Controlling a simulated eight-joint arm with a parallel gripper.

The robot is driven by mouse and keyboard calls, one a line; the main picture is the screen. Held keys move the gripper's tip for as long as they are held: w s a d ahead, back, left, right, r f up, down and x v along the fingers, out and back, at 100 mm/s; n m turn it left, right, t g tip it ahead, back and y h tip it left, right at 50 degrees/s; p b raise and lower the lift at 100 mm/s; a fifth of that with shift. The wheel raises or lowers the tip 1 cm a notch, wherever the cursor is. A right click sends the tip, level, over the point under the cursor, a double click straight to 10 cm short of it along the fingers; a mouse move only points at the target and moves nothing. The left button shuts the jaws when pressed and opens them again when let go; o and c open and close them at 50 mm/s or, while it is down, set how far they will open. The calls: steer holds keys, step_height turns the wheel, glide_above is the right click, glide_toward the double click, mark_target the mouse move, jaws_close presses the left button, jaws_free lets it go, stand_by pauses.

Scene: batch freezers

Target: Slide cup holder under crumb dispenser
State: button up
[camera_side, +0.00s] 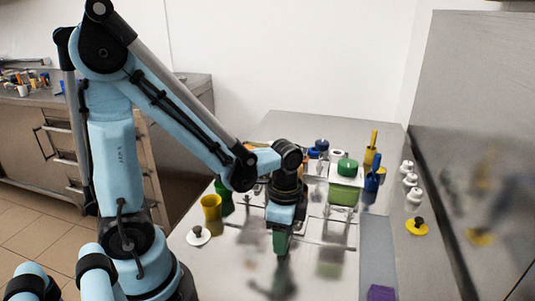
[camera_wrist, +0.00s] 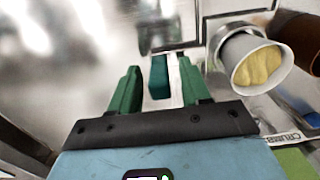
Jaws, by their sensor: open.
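In the wrist view, a white cup (camera_wrist: 240,52) with pale yellow content sits in a grey metal holder (camera_wrist: 222,32), to the right of my gripper (camera_wrist: 158,76). A teal block (camera_wrist: 159,78) lies between my two green fingers, with visible gaps on both sides; it looks like a handle, but its link to the holder is unclear. My fingers are open. A dark brown tube (camera_wrist: 300,38) is at the right edge, near a label (camera_wrist: 285,137) reading "CRUMB", partly cut off. In the side view, my gripper (camera_side: 281,244) points down low over the steel table; the cup is hidden there.
On the steel table (camera_side: 215,262) stand a yellow cup (camera_side: 211,206), a white disc with a dark knob (camera_side: 199,236), yellow and blue scoops (camera_side: 372,180) and white bottles (camera_side: 414,196). The front left is clear.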

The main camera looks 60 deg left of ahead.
steer(key=shift+f, duration=0.2)
steer(key=shift+c, duration=0.3)
jaws_close()
steer(key=w+d, duration=0.8)
steer(key=shift+w+d, duration=0.25)
steer(key=shift+w, duration=0.05)
steer(key=shift+o, duration=0.3)
jaws_free()
steer(key=shift+s, duration=0.1)
step_height(320, 180, up, 12)
